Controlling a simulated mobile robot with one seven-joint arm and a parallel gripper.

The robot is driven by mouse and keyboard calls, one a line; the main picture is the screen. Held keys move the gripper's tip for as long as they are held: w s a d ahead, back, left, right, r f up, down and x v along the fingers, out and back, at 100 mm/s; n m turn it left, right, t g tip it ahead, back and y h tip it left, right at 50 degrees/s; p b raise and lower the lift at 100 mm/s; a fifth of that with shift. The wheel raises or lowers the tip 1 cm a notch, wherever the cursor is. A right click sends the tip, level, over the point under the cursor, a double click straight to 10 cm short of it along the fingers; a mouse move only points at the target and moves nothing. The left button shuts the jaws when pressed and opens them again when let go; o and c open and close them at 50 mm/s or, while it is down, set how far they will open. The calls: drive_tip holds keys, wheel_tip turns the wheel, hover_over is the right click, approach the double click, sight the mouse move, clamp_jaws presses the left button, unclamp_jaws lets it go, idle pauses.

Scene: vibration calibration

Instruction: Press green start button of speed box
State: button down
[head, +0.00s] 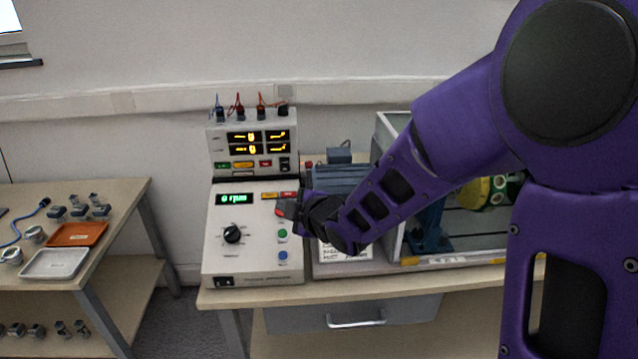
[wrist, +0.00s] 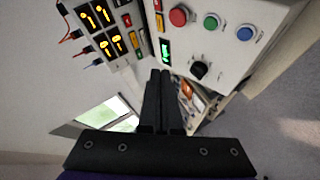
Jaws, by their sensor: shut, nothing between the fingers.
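The speed box (head: 222,262) is a light grey box with a sloping front, standing on the bench. Its green display (head: 237,198) reads 0 rpm. The green button (head: 282,233) sits on its right side, above a blue button (head: 283,256); a red button above it is partly hidden by my gripper. In the wrist view the green button (wrist: 211,22) lies between the red button (wrist: 178,17) and the blue button (wrist: 245,33). My gripper (head: 284,208) is shut and empty, in front of the upper right of the panel. Its fingertips (wrist: 160,75) appear apart from the green button.
A black knob (head: 232,234) is on the panel's left. A second box (head: 221,143) with yellow displays and cables stands behind. A glass-sided rig (head: 470,225) stands to the right. A side table at left holds an orange tray (head: 76,234) and a white tray (head: 53,264).

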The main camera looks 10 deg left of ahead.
sight(283, 233)
drive_tip(key=w+f+b, duration=0.1)
drive_tip(key=f, duration=0.1)
drive_tip(key=w+f+b, duration=0.1)
drive_tip(key=f, duration=0.2)
drive_tip(key=w+a+f+b, duration=0.1)
drive_tip(key=f+b, duration=0.1)
drive_tip(key=f, duration=0.1)
drive_tip(key=shift+f, duration=0.15)
drive_tip(key=shift+w+a+f+b, duration=0.15)
drive_tip(key=shift+w+f+b, duration=0.3)
drive_tip(key=shift+f+b, duration=0.25)
drive_tip(key=shift+r, duration=0.15)
idle(1.5)
drive_tip(key=shift+w+f, duration=0.2)
drive_tip(key=shift+f, duration=0.2)
